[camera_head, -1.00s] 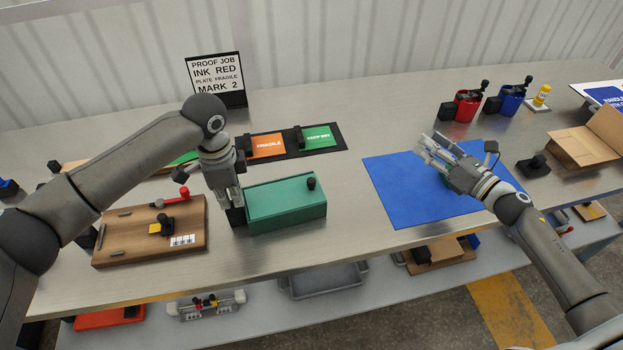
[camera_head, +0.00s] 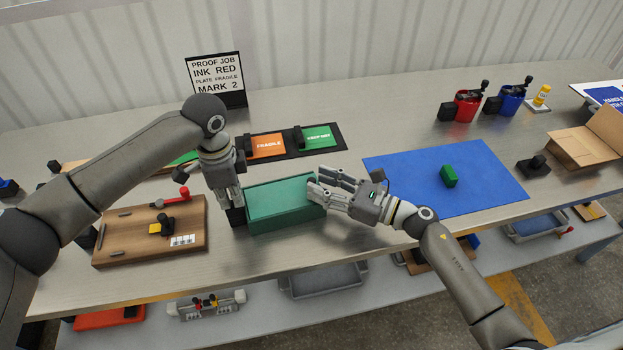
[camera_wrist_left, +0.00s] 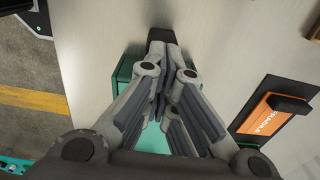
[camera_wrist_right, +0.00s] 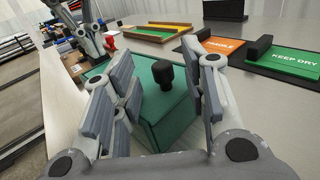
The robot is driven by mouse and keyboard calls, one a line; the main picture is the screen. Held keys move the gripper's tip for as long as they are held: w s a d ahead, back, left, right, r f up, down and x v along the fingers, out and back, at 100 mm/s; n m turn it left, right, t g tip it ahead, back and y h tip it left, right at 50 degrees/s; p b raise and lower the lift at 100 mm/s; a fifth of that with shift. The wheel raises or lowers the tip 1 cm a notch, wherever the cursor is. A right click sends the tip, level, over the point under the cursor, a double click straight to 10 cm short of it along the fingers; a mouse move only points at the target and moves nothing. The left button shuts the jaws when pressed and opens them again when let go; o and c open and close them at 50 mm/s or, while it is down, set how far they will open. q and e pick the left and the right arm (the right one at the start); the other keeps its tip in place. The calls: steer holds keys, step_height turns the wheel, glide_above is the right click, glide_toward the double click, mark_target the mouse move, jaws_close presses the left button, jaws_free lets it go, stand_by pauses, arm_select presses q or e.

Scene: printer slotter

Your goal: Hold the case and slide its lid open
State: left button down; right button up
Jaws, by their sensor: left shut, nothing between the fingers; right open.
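The green case (camera_head: 275,213) with its lid lies near the front edge of the table. A black knob (camera_wrist_right: 162,72) stands on the lid in the right wrist view; the head view hides it behind my right gripper. A black block (camera_head: 236,216) is at the case's left end. My left gripper (camera_head: 233,205) points down there, shut, with its fingertips by the block (camera_wrist_left: 160,36); contact is unclear. My right gripper (camera_head: 316,187) is open at the case's right end. In its wrist view (camera_wrist_right: 160,95) the knob shows between the spread fingers.
A wooden board (camera_head: 130,245) with a red lever lies left of the case. A black strip (camera_head: 285,153) with orange and green plates lies behind it. A blue mat (camera_head: 400,175) with a green block (camera_head: 449,176) lies to the right. Bare table lies before the case.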

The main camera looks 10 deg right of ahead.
mark_target(312, 180)
steer(key=shift+x, duration=1.65)
jaws_close()
